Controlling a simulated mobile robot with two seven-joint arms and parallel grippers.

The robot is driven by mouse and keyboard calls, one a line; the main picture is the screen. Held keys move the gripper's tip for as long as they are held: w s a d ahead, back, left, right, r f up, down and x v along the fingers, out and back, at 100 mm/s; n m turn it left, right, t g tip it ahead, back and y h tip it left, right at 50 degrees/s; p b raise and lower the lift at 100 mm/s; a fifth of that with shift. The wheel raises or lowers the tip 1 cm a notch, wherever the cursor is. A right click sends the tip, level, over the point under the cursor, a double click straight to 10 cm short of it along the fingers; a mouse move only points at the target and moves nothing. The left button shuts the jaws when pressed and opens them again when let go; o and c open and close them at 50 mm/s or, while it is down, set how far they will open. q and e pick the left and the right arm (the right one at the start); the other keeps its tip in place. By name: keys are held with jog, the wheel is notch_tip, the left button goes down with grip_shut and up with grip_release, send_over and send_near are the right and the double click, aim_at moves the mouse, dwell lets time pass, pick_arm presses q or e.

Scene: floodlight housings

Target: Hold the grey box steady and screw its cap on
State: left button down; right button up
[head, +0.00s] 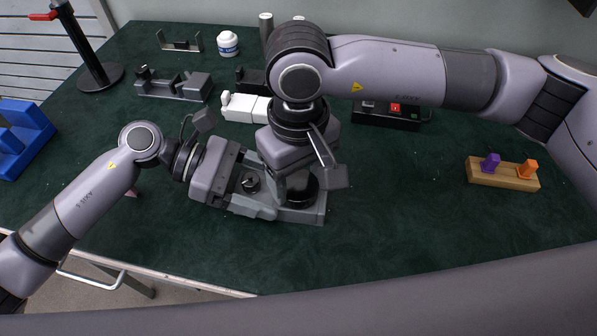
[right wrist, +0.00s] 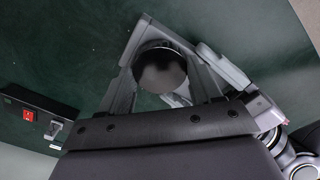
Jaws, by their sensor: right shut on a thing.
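The grey box (head: 304,215) lies on the green table at the front middle in the head view, partly hidden under both grippers. My left gripper (head: 252,184) reaches the box's left part from the left; whether its fingers are shut on the box is hidden. The black round cap (head: 301,192) is at the box's right part, below my right gripper (head: 303,180), which points down. In the right wrist view the cap (right wrist: 161,71) sits between the fingers of my right gripper (right wrist: 163,80), which is shut on it. Whether the cap touches its seat is hidden.
Behind stand a white block (head: 240,107), a grey fixture (head: 180,86), a white jar (head: 228,43) and a black box with a red switch (head: 387,117). A wooden block with purple and orange pegs (head: 503,174) is at right. The table's front right is clear.

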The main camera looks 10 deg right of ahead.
jog(key=m, duration=1.2)
jog(key=shift+m, duration=0.4)
jog(key=m, duration=0.4)
jog(key=shift+m, duration=0.4)
jog(key=m, duration=0.4)
jog(key=shift+m, duration=0.4)
jog(key=m, duration=0.7)
jog(key=shift+m, duration=0.4)
jog(key=m, duration=0.4)
jog(key=o, duration=1.2)
jog(key=shift+f, duration=0.1)
